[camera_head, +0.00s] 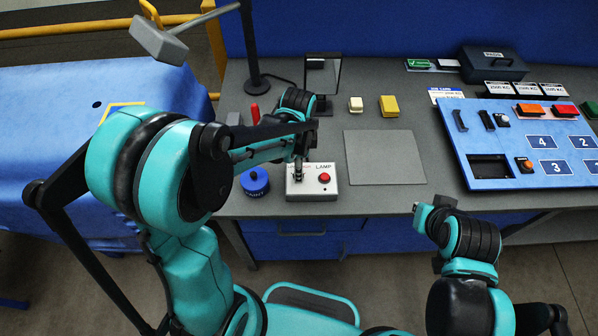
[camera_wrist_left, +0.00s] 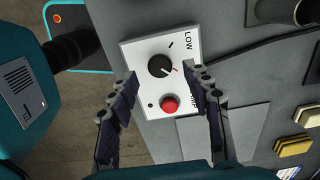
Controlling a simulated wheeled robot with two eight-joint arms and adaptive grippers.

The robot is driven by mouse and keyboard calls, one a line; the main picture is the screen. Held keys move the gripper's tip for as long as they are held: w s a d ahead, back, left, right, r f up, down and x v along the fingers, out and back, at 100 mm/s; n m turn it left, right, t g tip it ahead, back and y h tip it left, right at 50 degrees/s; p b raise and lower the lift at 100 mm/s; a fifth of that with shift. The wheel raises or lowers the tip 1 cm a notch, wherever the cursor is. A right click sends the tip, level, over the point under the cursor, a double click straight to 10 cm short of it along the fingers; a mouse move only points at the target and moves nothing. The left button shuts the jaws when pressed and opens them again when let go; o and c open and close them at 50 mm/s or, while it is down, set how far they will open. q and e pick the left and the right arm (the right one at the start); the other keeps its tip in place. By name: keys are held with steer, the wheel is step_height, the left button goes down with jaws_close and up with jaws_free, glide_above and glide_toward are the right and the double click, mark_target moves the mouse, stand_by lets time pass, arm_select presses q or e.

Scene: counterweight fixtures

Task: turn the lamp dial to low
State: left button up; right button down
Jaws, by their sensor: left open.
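The white lamp box (camera_head: 331,190) sits at the counter's front edge. In the left wrist view, the lamp box (camera_wrist_left: 186,95) shows a round black dial (camera_wrist_left: 159,65), a red button (camera_wrist_left: 169,103) and the word LOW at its upper right. The dial's white pointer points to the lower right, near a small red mark; a black tick is nearer LOW. My left gripper (camera_wrist_left: 163,82) is open, its fingers apart on both sides of the dial. In the head view, my left gripper (camera_head: 299,172) is over the box's left part. My right gripper (camera_head: 433,209) is in front of the counter, away from the box.
A blue round-topped object (camera_head: 255,182) stands just left of the box. A lamp post (camera_head: 251,50) and a dark-framed panel (camera_head: 323,78) rise behind. A grey flat plate (camera_head: 384,158) lies to the right. Yellow blocks (camera_head: 389,106) and a blue numbered panel (camera_head: 520,145) are farther right.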

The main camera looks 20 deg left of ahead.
arm_select(q)
steer(key=shift+f, duration=1.4)
jaws_close()
